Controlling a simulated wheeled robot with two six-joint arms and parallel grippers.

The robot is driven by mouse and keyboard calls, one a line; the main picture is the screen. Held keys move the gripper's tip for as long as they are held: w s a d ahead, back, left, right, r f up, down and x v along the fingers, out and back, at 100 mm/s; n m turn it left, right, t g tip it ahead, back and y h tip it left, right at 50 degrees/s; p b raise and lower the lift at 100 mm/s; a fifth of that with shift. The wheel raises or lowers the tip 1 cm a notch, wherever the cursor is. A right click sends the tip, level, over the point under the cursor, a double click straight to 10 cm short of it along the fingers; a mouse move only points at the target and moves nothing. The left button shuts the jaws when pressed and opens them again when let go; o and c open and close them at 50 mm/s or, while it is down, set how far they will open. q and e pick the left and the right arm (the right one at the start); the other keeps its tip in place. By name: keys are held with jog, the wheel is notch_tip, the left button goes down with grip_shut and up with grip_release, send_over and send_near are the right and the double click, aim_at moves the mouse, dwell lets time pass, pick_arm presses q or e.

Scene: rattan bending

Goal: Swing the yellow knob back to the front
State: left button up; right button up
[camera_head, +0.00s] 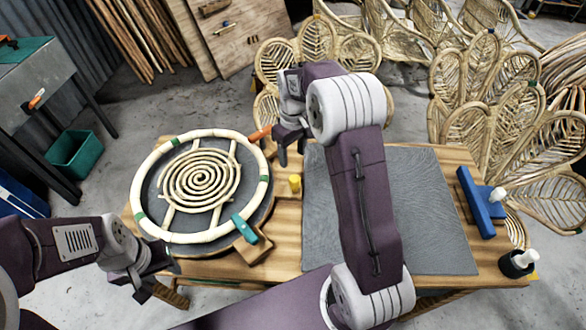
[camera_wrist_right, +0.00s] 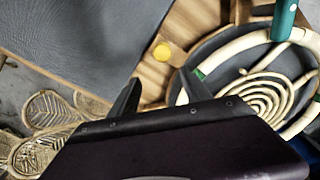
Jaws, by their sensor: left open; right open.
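The yellow knob (camera_head: 295,183) stands on the wooden table between the round rattan frame (camera_head: 150,165) and the dark grey mat (camera_head: 430,215). In the right wrist view the yellow knob (camera_wrist_right: 162,52) lies beyond the fingertips, on a strip of wood. My right gripper (camera_head: 290,150) is open and empty, behind the knob in the head view, apart from it. Its two fingers also show in the right wrist view (camera_wrist_right: 158,92), with nothing between them. My left gripper (camera_head: 160,272) is open and empty at the table's front left, near the round frame.
An orange handle (camera_head: 260,133) sits at the frame's upper right and a teal handle (camera_head: 244,228) at its lower right. A blue tool (camera_head: 480,205) and a dark pot with a white-topped item (camera_head: 518,262) are at the table's right. The mat is clear. Rattan chairs stand behind.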

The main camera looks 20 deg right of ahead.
aim_at(295, 178)
jog(key=s, duration=0.1)
jog(key=s+f, duration=0.1)
jog(key=shift+s+a+f, duration=0.15)
jog(key=shift+s+a, duration=0.15)
jog(key=shift+s, duration=0.1)
jog(key=f, duration=0.8)
jog(key=shift+w+d, duration=0.2)
jog(key=shift+w, duration=0.15)
jog(key=shift+s+f, duration=0.1)
jog(key=shift+f, duration=0.3)
pick_arm(q)
jog(key=shift+s+a+f, duration=0.15)
jog(key=shift+s+a, duration=0.05)
jog(key=shift+s, duration=0.2)
jog(key=shift+s+a+f, duration=0.15)
jog(key=shift+s+a, duration=0.05)
jog(key=shift+s, duration=0.2)
pick_arm(e)
jog(key=shift+f, duration=0.1)
grip_shut()
